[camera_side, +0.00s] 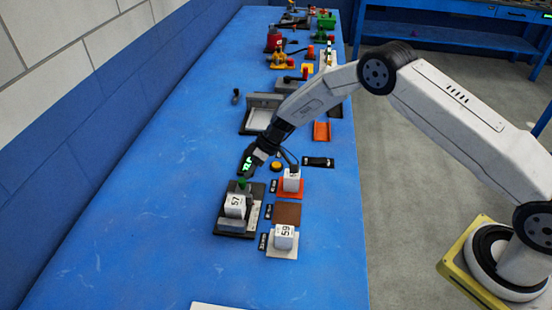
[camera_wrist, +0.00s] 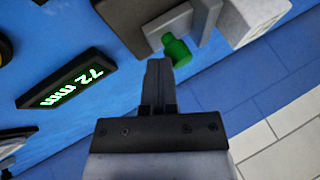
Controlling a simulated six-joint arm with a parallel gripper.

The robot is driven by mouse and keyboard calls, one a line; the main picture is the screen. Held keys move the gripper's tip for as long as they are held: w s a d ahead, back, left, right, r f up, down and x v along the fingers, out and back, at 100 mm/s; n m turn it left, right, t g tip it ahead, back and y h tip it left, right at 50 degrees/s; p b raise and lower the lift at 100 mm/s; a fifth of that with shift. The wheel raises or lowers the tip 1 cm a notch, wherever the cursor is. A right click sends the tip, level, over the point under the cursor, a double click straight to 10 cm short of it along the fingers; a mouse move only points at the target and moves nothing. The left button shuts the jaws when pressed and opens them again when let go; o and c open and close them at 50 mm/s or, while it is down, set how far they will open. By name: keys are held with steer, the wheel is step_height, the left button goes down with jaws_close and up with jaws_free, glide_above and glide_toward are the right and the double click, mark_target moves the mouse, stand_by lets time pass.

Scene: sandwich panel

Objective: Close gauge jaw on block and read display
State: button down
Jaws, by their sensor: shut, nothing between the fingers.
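The gauge (camera_side: 222,226) sits on the blue bench with a white block (camera_side: 235,205) marked 57 in it. Its green knob (camera_side: 243,184) is at the far end; in the wrist view the knob (camera_wrist: 177,50) stands out from the grey jaw (camera_wrist: 190,22). The display (camera_wrist: 67,84) reads 72 mm in green. My gripper (camera_wrist: 158,65) is shut and empty, its tips beside the knob; I cannot tell whether they touch it. The block's edge (camera_wrist: 258,18) shows at the top right. Whether the jaw touches the block is unclear.
Right of the gauge, a white block (camera_side: 291,179) is on a red pad, a brown pad (camera_side: 287,213) is bare, and a block marked 59 (camera_side: 284,237) is on a pale pad. A yellow button (camera_side: 275,167) is nearby. Other fixtures stand farther back.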

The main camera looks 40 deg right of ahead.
mark_target(241, 193)
steer(key=s+a, duration=0.2)
steer(key=shift+s+a, duration=0.3)
steer(key=shift+a, duration=0.1)
steer(key=shift+s+a+f, duration=0.1)
steer(key=shift+s+a, duration=0.25)
steer(key=shift+s, duration=0.05)
steer(key=shift+w+d, duration=0.4)
steer(key=shift+d, duration=0.2)
steer(key=w+d, duration=0.1)
steer(key=d, duration=0.1)
steer(key=w+d, duration=0.1)
steer(key=d, duration=0.1)
steer(key=shift+w, duration=0.3)
steer(key=w+v, duration=0.1)
steer(key=v, duration=0.9)
steer(key=shift+s+a, duration=0.15)
steer(key=shift+s, duration=0.3)
steer(key=shift+s+r, duration=0.1)
steer(key=shift+r, duration=0.15)
